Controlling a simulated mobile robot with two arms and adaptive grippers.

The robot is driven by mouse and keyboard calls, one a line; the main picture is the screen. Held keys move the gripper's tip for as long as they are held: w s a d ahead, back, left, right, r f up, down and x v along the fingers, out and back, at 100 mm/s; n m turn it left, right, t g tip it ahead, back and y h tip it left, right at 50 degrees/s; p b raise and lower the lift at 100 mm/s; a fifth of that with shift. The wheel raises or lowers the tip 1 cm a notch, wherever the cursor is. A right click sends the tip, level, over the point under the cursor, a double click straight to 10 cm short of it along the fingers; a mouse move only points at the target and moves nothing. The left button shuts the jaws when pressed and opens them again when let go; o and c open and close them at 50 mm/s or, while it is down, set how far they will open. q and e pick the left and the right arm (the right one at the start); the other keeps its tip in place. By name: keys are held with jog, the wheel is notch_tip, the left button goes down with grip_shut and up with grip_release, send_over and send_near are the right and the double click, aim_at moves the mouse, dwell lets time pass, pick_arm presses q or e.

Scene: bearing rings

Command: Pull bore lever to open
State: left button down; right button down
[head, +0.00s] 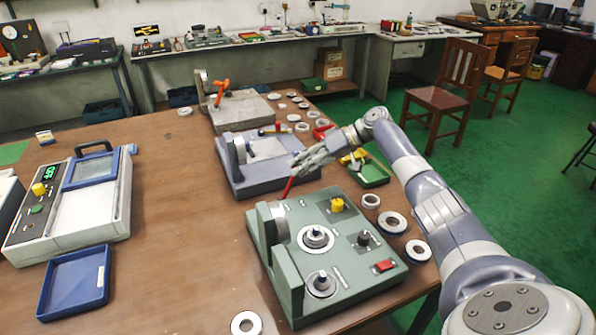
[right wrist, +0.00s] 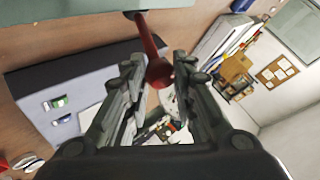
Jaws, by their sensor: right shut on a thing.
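The green bore gauge machine (head: 325,245) stands on the near part of the table, with two round spindles on its top. My right gripper (head: 297,167) reaches in from the right and is at the lever's upper end. In the right wrist view the red lever (right wrist: 152,40) ends in a round knob between the fingers of my right gripper (right wrist: 159,78). It is shut on the lever near this knob. My left gripper is out of view.
A blue-grey machine (head: 262,165) stands just behind, and another with an orange lever (head: 221,92) farther back. Several bearing rings (head: 392,222) lie along the table's right edge. A blue tray (head: 75,280) lies at left. The table's middle left is clear.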

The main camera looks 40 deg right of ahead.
jog(key=shift+s+d+f, duration=0.15)
jog(key=shift+d+f, duration=0.05)
jog(key=shift+f, duration=0.1)
jog(key=c, duration=1.3)
grip_release()
jog(key=shift+d, duration=0.2)
jog(key=v, duration=1.2)
